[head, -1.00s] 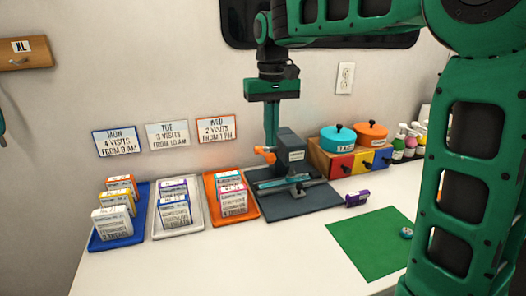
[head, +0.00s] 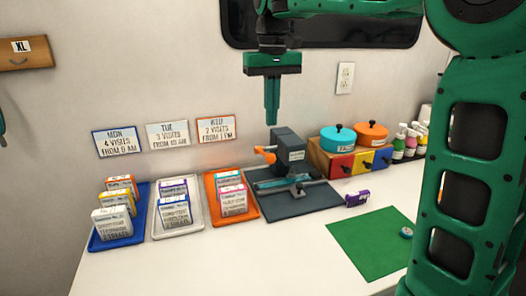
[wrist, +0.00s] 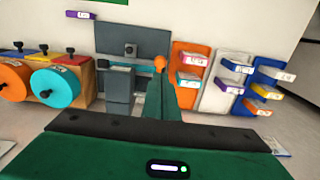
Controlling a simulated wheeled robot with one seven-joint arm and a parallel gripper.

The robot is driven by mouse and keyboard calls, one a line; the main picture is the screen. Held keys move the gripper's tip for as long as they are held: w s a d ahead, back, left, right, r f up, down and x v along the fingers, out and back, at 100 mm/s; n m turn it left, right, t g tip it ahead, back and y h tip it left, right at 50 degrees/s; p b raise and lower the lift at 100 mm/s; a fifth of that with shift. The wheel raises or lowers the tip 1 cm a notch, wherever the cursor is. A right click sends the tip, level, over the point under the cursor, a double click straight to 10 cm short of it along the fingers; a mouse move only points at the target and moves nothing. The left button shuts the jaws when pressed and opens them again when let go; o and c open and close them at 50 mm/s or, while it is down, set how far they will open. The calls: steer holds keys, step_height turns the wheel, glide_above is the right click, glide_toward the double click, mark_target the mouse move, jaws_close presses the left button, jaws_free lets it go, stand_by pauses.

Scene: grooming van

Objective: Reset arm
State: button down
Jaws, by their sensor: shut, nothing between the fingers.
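My gripper (head: 272,122) is green and points straight down in the head view. Its fingers are together and empty, in the air above and just behind the dark grey device with an orange knob (head: 288,150). In the wrist view my gripper's fingers (wrist: 160,85) extend toward the same grey device (wrist: 120,80), and they hide part of it. My green arm fills the upper right of the head view.
A drawer box with teal (head: 338,138) and orange (head: 371,133) pots stands right, near several bottles (head: 412,142). A purple block (head: 357,198) lies behind a green mat (head: 365,245).

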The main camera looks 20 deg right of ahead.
steer(key=shift+d, duration=0.1)
steer(key=s+d+f+m, duration=0.2)
steer(key=s+d+f, duration=0.3)
steer(key=s+d, duration=0.35)
steer(key=s+d+f+m, duration=0.1)
steer(key=s+d+f, duration=0.2)
steer(key=s+f, duration=0.2)
steer(key=s+d+f+m, duration=0.2)
steer(key=s+f, duration=0.3)
steer(key=s, duration=0.5)
steer(key=s+d+f+m, duration=0.1)
steer(key=s+d+f, duration=0.3)
steer(key=s, duration=0.4)
steer(key=shift+d+f, duration=0.1)
steer(key=shift+f, duration=0.75)
steer(key=shift+w+f, duration=0.3)
steer(key=shift+w, duration=0.5)
steer(key=shift+s, duration=0.1)
